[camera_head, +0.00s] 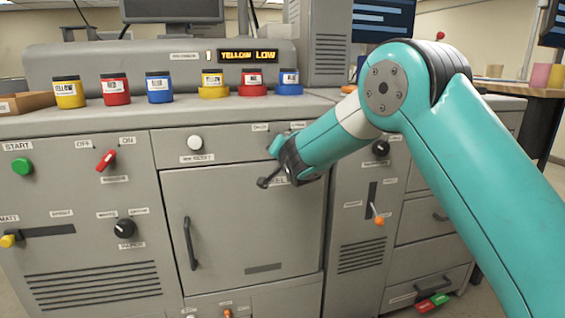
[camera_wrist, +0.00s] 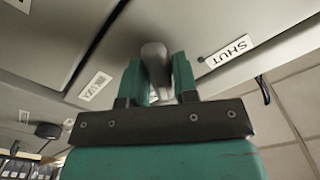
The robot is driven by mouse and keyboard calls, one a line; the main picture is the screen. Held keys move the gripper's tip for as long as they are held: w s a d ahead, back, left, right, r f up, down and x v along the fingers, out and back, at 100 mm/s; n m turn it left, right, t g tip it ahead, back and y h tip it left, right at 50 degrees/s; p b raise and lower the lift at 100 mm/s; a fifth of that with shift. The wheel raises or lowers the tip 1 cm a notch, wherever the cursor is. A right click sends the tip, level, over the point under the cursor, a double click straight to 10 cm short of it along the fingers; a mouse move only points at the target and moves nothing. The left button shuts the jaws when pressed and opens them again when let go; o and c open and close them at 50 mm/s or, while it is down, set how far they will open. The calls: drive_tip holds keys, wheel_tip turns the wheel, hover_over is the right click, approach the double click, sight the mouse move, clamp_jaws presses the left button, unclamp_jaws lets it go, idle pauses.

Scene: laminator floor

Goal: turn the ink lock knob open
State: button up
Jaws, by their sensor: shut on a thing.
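My gripper (camera_head: 277,146) reaches the upper part of the machine's grey front, just above the large door with the long handle. In the wrist view its two teal fingers (camera_wrist: 158,72) are shut on a grey, elongated knob (camera_wrist: 155,57), with one finger on each side. The knob's rounded end shows beyond the fingers. A label reading SHUT (camera_wrist: 229,50) is to the right of the knob. Another label (camera_wrist: 95,87), hard to read, is at the lower left. In the head view my gripper hides the knob.
Yellow (camera_head: 69,92), red (camera_head: 115,89) and blue (camera_head: 159,87) jars stand on the counter, left of three seated coloured jars. The display (camera_head: 248,56) reads YELLOW LOW. A black knob (camera_head: 380,148) and an orange-tipped lever (camera_head: 379,220) are right of my gripper; a white button (camera_head: 195,143) is left.

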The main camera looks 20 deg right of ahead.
drive_tip(key=shift+f+m+b, duration=0.1)
drive_tip(key=shift+m+b, duration=1)
drive_tip(key=shift+b, duration=0.25)
drive_tip(key=o, duration=0.9)
drive_tip(key=s+b, duration=0.3)
drive_tip(key=s, duration=1.4)
drive_tip(key=shift+s, duration=0.2)
